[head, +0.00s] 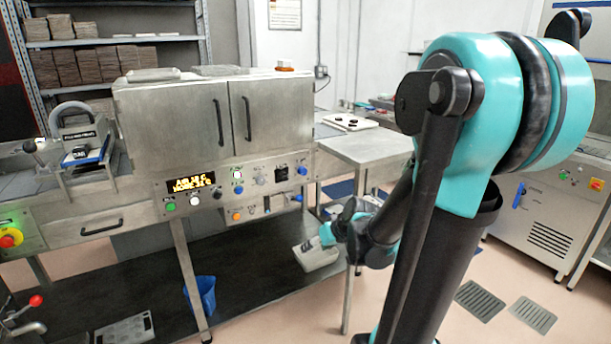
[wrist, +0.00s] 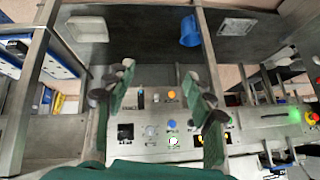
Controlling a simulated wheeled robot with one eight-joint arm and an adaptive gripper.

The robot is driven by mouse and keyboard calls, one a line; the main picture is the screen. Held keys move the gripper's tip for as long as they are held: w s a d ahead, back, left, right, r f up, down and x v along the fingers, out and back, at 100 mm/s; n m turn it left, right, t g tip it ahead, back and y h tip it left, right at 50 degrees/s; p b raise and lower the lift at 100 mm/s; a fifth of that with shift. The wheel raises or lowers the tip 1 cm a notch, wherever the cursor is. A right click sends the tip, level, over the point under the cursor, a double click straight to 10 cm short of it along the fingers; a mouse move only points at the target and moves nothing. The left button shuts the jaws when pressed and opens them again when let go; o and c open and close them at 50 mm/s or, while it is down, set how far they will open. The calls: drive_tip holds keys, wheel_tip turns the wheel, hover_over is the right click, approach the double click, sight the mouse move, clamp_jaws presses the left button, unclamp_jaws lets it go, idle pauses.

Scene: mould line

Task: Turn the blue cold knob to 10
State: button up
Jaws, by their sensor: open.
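The steel control panel (head: 228,193) is on the front of the cabinet. A small blue knob (head: 240,190) is near its middle, and it also shows in the wrist view (wrist: 171,124). Another blue knob (head: 303,171) is at the panel's right end. Labels and scale marks are too small to read, so I cannot tell which is the cold knob or its setting. My gripper (head: 327,234) is low, to the right of the panel and apart from it. In the wrist view my gripper (wrist: 160,74) has its fingers spread, with nothing between them; they hide parts of the panel.
The panel also has a lit display (head: 190,184), an orange button (head: 236,216) and a blue-tipped lever (head: 298,197) close to the knobs. A steel side table (head: 365,149) stands to the right. A blue bin (head: 205,293) is below.

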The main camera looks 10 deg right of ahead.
drive_tip(key=w+r+n+t+y, duration=0.1)
drive_tip(key=w+r+t+y, duration=0.15)
drive_tip(key=w, duration=0.85)
drive_tip(key=t, duration=0.8)
approach(304, 172)
drive_tip(key=shift+n+g, duration=0.25)
drive_tip(key=shift+n, duration=0.15)
drive_tip(key=x, duration=0.8)
drive_tip(key=shift+w+r, duration=0.15)
drive_tip(key=shift+w, duration=0.15)
drive_tip(key=c, duration=1.2)
drive_tip(key=shift+o, duration=0.2)
